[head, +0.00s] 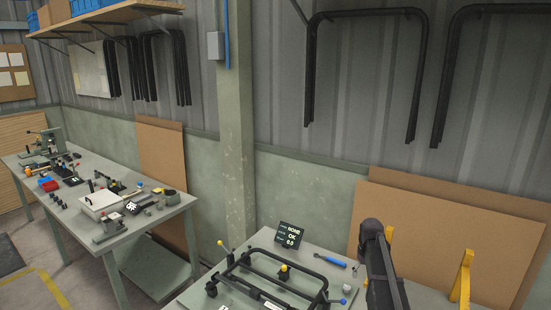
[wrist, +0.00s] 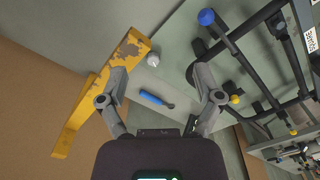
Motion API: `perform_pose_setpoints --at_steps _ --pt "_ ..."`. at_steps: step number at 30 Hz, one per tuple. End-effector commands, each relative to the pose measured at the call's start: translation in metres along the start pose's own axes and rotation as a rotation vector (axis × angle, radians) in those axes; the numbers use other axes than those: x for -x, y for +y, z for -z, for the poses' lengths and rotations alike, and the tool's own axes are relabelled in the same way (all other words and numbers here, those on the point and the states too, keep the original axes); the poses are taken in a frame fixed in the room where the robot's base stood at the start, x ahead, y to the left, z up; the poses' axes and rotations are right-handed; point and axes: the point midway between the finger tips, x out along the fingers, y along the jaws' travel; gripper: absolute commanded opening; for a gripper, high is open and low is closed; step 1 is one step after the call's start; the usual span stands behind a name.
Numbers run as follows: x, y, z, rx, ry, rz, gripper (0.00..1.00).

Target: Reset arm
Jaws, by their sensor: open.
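My gripper (wrist: 161,76) shows in the wrist view with its two grey fingers spread wide and nothing between them. It is over the grey workbench, with a blue-handled tool (wrist: 156,99) in the gap between the fingers as seen from the wrist. The tool also lies on the bench in the head view (head: 330,261), apart from the fingers. My dark arm (head: 382,265) rises at the lower right of the head view; the fingers cannot be made out there. A black tubular frame (head: 262,283) lies in a fixture on the bench, right of the fingers in the wrist view.
Yellow brackets (head: 462,276) stand near my arm; one is close to the left finger in the wrist view (wrist: 105,90). A small display (head: 290,235) stands behind the frame. A second workbench (head: 165,212) with tools is at left. Black frames (head: 366,13) hang on the wall.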

Motion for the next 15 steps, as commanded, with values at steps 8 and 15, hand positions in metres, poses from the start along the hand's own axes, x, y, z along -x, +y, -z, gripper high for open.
perform_pose_setpoints --at_steps 8,15 --pt "-0.010 -0.008 -0.008 -0.007 0.000 0.000 0.84" --pt "-0.023 -0.022 -0.021 -0.018 0.000 0.000 0.84"
